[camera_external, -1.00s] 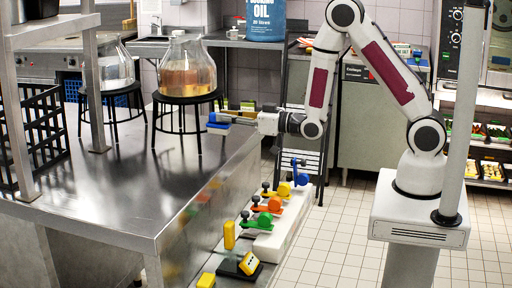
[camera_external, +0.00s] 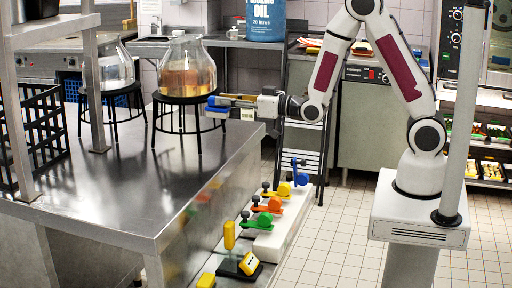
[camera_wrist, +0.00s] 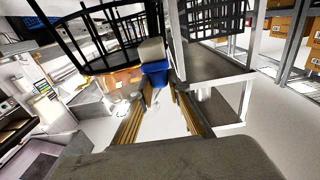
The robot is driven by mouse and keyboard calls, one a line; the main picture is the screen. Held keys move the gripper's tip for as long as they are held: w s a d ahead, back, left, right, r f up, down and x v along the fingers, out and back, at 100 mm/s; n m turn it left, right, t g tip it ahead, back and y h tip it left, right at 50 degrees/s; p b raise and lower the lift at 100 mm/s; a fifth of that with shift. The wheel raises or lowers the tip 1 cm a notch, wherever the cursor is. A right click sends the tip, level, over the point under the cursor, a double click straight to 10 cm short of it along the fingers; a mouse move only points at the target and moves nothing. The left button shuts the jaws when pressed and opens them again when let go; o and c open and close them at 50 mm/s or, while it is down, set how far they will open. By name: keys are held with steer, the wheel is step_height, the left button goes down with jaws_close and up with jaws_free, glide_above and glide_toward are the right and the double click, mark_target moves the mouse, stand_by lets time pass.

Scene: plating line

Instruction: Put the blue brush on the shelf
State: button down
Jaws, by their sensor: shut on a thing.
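The blue brush (camera_wrist: 155,69) is at the far end of my gripper (camera_wrist: 158,86) in the wrist view, with a blue body and a pale block on its far side. My gripper is shut on it, with yellow-striped fingers either side. In the external view, my gripper (camera_external: 212,106) points left, above the right rear of the steel table, in front of the flask stool; the blue brush (camera_external: 217,113) shows small at its tip. A grey metal shelf (camera_external: 55,27) on posts stands at the far left, over the table. It appears at right in the wrist view (camera_wrist: 214,63).
A flask of amber liquid (camera_external: 187,70) stands on a black stool (camera_external: 180,99) close to my gripper. A clear flask (camera_external: 115,70) stands on another stool farther left. A black wire basket (camera_external: 40,130) is by the shelf posts. The front tabletop (camera_external: 120,195) is clear.

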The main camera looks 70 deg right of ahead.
steer(key=s+a+r, duration=0.1)
steer(key=s+a, duration=0.1)
steer(key=a, duration=0.8)
steer(key=s+a, duration=0.2)
steer(key=a, duration=0.8)
steer(key=s+a+f, duration=0.1)
steer(key=s+a, duration=1.3)
step_height(320, 180, down, 31)
steer(key=shift+w+d, duration=0.15)
steer(key=shift+d, duration=0.05)
steer(key=shift+f, duration=0.1)
stand_by(0.6)
steer(key=shift+f, duration=3.15)
steer(key=shift+f, duration=0.55)
